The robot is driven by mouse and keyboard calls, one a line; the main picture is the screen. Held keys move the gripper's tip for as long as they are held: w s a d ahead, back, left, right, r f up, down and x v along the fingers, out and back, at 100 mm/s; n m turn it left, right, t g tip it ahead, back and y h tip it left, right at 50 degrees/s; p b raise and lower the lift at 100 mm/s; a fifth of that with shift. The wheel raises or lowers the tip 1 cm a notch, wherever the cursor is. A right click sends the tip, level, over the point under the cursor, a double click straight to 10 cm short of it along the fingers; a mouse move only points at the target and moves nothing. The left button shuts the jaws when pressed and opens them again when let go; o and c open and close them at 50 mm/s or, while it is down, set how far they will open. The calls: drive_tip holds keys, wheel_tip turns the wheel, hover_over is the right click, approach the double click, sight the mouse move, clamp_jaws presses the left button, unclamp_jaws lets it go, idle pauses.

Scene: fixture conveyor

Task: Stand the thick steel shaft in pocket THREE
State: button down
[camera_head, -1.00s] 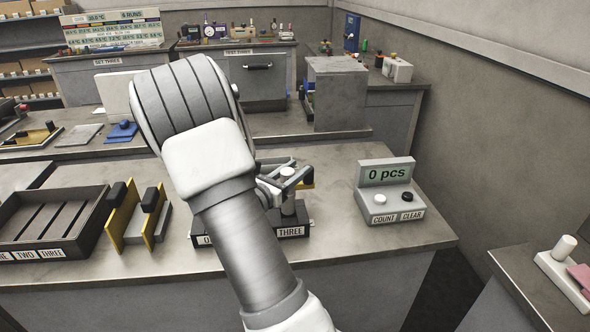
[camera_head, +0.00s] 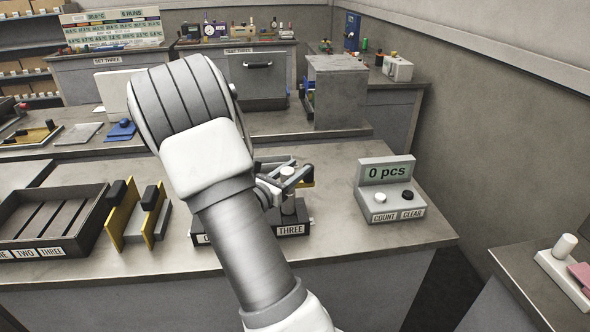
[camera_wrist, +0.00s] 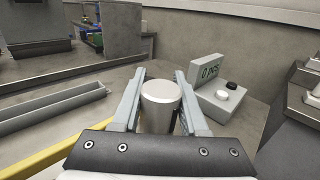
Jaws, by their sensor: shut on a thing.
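The thick steel shaft (camera_wrist: 160,104) stands upright between the two jaws of my gripper (camera_wrist: 158,98) in the wrist view. My gripper (camera_head: 288,182) is shut on it. In the head view the shaft (camera_head: 288,206) shows below the jaws, over the right end of a dark fixture block (camera_head: 292,229), just behind the label THREE. I cannot tell whether its foot is seated in the pocket or just above it. My arm hides the middle of the block and most of its other labels.
A counter box (camera_head: 390,192) reading 0 pcs stands to the right, with COUNT and CLEAR buttons. A dark slotted tray (camera_head: 50,225) and yellow plates with black knobs (camera_head: 122,215) stand to the left. The bench between block and counter box is clear.

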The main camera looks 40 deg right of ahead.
drive_tip(key=shift+f+b, duration=1.55)
drive_tip(key=shift+f, duration=0.45)
idle(1.7)
drive_tip(key=shift+c, duration=2.2)
unclamp_jaws()
drive_tip(key=shift+o, duration=0.4)
drive_tip(key=shift+f, duration=0.1)
drive_tip(key=p+v, duration=0.1)
drive_tip(key=v, duration=1.6)
drive_tip(key=shift+s+a, duration=0.15)
